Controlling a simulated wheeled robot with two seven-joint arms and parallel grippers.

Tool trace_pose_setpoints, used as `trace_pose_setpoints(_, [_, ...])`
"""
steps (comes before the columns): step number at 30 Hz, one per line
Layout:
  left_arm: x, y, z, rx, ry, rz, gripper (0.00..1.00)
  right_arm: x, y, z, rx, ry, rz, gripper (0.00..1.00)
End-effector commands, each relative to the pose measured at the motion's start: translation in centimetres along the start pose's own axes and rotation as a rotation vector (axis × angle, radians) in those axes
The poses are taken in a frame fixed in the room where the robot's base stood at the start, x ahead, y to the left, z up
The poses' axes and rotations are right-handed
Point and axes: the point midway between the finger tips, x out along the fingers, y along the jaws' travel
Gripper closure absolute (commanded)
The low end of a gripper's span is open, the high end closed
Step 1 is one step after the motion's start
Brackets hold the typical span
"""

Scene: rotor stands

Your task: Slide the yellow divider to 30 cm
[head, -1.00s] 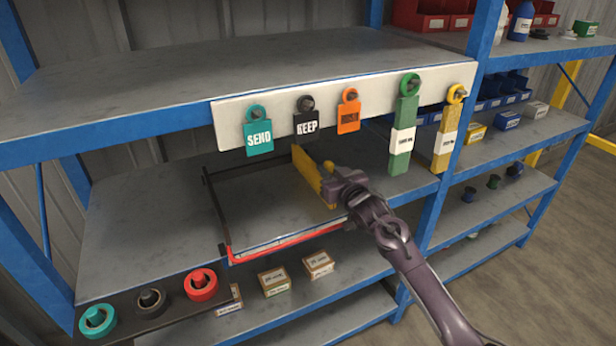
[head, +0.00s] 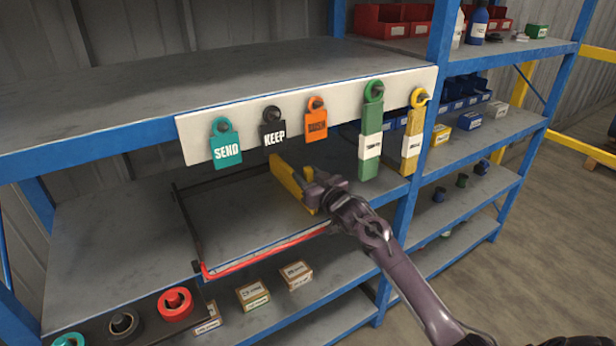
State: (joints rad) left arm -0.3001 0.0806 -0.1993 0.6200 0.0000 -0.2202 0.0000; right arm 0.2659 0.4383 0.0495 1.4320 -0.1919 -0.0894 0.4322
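The yellow divider (head: 289,182) stands on edge, running front to back, near the right end of a dark-framed bay on the middle shelf. A red-edged strip (head: 262,253) runs along the bay's front; any marks are too small to read. My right gripper (head: 316,192) is at the divider's front end and appears to touch it by its knob. The hand hides the fingertips, so I cannot tell whether they are closed on it. My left gripper is not in view.
Above the divider, a white board (head: 197,150) carries hanging tags, including teal SEND (head: 226,152) and black KEEP (head: 273,137). A green tag (head: 370,140) and a yellow tag (head: 413,140) hang close to my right arm. The bay left of the divider is empty. Small boxes (head: 252,297) sit below.

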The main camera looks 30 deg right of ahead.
Motion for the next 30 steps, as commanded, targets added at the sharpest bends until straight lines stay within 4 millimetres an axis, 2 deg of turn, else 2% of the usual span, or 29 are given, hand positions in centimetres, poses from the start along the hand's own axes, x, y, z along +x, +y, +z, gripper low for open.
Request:
trace_pose_setpoints(5, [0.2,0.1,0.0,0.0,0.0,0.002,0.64,-0.6,0.0,0.1,0.0,-0.001,0.0,0.6])
trace_pose_setpoints(15, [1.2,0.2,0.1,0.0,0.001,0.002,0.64,-5.7,0.0,0.3,-0.001,-0.001,0.0,0.6])
trace_pose_setpoints(19, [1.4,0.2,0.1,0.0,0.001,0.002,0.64,-7.2,0.0,0.2,-0.001,-0.001,-0.001,0.6])
trace_pose_setpoints(30, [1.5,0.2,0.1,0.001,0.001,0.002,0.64,-7.8,0.0,0.0,0.0,0.0,0.0,0.6])
